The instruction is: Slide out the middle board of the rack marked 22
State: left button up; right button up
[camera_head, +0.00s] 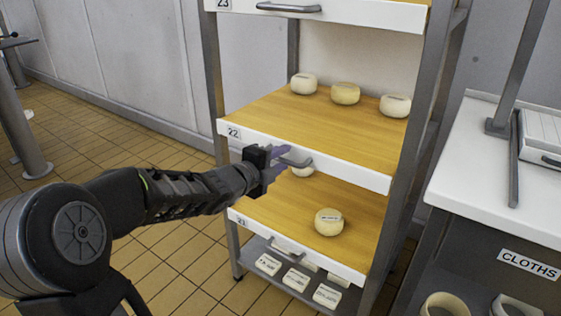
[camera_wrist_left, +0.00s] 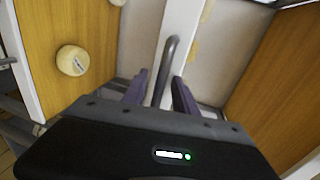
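The rack (camera_head: 211,70) has a middle board (camera_head: 310,130) with a white front edge and a small label reading 22 (camera_head: 233,133). Three pale cheese wheels (camera_head: 345,93) stand near its back. Its grey bar handle (camera_head: 297,161) is on the front edge. My left gripper (camera_head: 278,163) is at this handle and covers part of it. In the left wrist view, the handle (camera_wrist_left: 168,65) runs between the two purple fingers (camera_wrist_left: 160,92), with gaps visible on both sides. The fingers are open around it. My right gripper is not in view.
A board with its own handle is above (camera_head: 340,12). The board below (camera_head: 355,222) holds a labelled cheese (camera_head: 329,222) and another partly hidden one. Labelled blocks (camera_head: 297,279) lie on the bottom shelf. A white counter (camera_head: 490,160) stands close on the right. Tiled floor at left is mostly clear.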

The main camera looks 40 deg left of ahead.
pick_arm(q)
grip_shut()
dwell(0.3)
dwell(1.1)
